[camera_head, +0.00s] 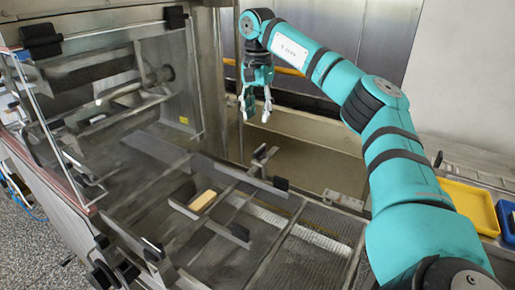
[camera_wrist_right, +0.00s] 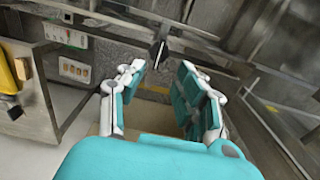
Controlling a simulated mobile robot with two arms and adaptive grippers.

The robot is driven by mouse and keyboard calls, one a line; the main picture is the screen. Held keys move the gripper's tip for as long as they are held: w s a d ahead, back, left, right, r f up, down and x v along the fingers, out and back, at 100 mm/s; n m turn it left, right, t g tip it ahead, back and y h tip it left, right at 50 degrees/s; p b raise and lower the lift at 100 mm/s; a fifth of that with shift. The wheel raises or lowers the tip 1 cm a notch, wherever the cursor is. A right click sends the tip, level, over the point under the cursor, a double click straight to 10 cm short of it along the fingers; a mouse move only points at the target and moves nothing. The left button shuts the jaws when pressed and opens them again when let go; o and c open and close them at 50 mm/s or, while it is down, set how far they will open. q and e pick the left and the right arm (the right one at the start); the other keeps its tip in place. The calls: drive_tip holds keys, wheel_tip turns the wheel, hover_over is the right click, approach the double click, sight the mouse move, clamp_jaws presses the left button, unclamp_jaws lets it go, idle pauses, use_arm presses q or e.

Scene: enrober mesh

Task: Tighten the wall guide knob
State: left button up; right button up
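My right gripper (camera_head: 255,105) hangs fingers-down above the far side of the machine in the head view. In the right wrist view my right gripper (camera_wrist_right: 158,88) is open, with nothing between its fingers. A small dark knob-like part (camera_wrist_right: 158,52) shows beyond the fingertips there, apart from them. In the head view a dark cross-shaped handle (camera_head: 262,153) stands on the guide rails below my right gripper. I cannot tell for sure which part is the wall guide knob. My left gripper is not in view.
A tan block (camera_head: 203,200) sits between guide rails above the mesh belt (camera_head: 302,250). A clear-sided hood with black clamps (camera_head: 41,41) stands at left. A yellow tray (camera_head: 470,205) and a blue tray (camera_head: 507,222) lie at right. The wrist view shows a switch panel (camera_wrist_right: 66,36).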

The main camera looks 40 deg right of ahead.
sight(258, 150)
wheel_tip(258, 150, down, 10)
drive_tip(key=shift+w+d+f+p, duration=0.1)
drive_tip(key=shift+d+p, duration=0.05)
drive_tip(key=shift+p, duration=0.25)
drive_tip(key=shift+w+f, duration=0.1)
drive_tip(key=shift+f, duration=0.55)
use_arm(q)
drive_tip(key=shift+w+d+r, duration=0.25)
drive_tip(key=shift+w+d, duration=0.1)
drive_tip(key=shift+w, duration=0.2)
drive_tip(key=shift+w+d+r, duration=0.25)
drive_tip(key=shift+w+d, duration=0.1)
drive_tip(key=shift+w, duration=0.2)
use_arm(e)
clamp_jaws()
